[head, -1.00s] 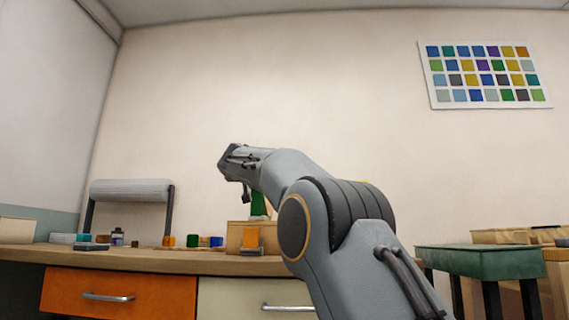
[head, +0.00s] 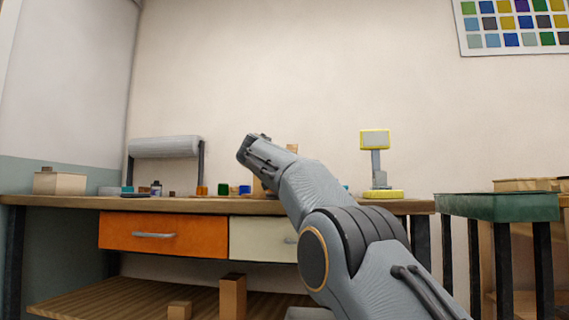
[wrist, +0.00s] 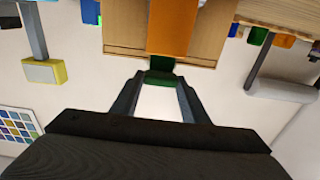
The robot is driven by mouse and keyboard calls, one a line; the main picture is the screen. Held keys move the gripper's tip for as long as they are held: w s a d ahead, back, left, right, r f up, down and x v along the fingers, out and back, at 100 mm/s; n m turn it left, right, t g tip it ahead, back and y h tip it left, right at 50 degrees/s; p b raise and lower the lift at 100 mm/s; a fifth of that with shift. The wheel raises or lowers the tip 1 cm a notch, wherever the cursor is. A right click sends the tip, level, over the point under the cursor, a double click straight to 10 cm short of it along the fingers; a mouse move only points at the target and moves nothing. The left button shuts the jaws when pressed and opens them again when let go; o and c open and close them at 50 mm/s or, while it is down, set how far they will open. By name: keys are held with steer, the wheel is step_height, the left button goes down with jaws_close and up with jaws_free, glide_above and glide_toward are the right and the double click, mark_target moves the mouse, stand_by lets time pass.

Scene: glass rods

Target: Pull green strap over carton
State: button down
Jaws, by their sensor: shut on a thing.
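The carton (wrist: 125,25) is a light brown box at the top middle of the wrist view, with an orange panel (wrist: 172,28) down its face. The green strap (wrist: 158,78) shows at the carton's edge, between my fingertips. My gripper (wrist: 158,84) is shut on the strap, its two dark fingers at the strap's sides. In the head view my gripper (head: 252,152) is raised above the bench, and my arm hides most of the carton (head: 258,187). The strap cannot be made out there.
The bench (head: 75,203) holds small coloured blocks (head: 223,189), a paper roll (head: 165,147) at the back left and a yellow-grey scale (head: 376,165) to the right. A shelf (head: 110,300) lies below.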

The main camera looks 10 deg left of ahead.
steer(key=shift+w+f, duration=0.25)
steer(key=shift+f, duration=0.8)
steer(key=c, duration=1.2)
jaws_free()
steer(key=shift+f, duration=0.1)
steer(key=shift+o, duration=0.8)
steer(key=shift+r, duration=0.4)
steer(key=shift+s, duration=0.1)
steer(key=s+b, duration=0.4)
steer(key=s, duration=0.3)
steer(key=shift+s+f, duration=0.15)
steer(key=shift+s, duration=0.2)
steer(key=shift+a, duration=0.1)
